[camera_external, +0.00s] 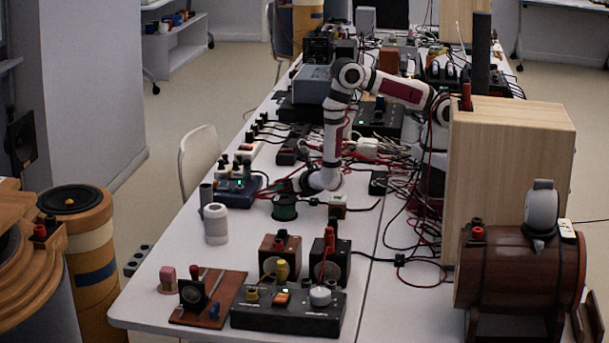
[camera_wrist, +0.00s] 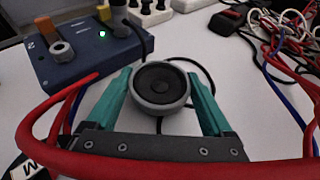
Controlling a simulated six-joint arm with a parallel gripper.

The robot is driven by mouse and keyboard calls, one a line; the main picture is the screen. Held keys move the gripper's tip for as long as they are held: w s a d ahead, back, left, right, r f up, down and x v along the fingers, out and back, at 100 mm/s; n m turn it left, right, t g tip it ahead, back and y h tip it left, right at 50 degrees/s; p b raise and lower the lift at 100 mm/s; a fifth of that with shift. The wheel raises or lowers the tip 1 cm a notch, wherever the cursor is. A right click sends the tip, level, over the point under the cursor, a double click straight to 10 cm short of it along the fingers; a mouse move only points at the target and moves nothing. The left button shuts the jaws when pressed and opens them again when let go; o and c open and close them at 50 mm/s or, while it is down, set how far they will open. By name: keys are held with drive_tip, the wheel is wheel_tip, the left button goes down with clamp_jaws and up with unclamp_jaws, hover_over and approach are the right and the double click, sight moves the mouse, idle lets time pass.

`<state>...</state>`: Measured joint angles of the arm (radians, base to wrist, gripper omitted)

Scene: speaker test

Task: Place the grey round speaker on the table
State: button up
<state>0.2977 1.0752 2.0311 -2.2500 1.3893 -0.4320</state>
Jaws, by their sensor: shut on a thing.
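The grey round speaker (camera_wrist: 160,86), with a dark cone facing up toward the camera, sits between the teal fingers of my gripper (camera_wrist: 160,92) in the wrist view. The fingers are shut on its left and right sides. White tabletop (camera_wrist: 225,95) shows around and beyond it; I cannot tell whether the speaker touches the table. In the external view my gripper (camera_external: 286,186) is low over the white table (camera_external: 190,255), just right of the blue box. The speaker cannot be made out clearly there.
The blue box (camera_external: 237,190) is close on the left, also in the wrist view (camera_wrist: 85,52). A white cylinder (camera_external: 215,224) stands front left. Tangled cables (camera_external: 390,180) lie to the right.

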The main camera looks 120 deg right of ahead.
drive_tip(key=shift+f, duration=0.1)
drive_tip(key=o, duration=1.5)
drive_tip(key=shift+o, duration=0.2)
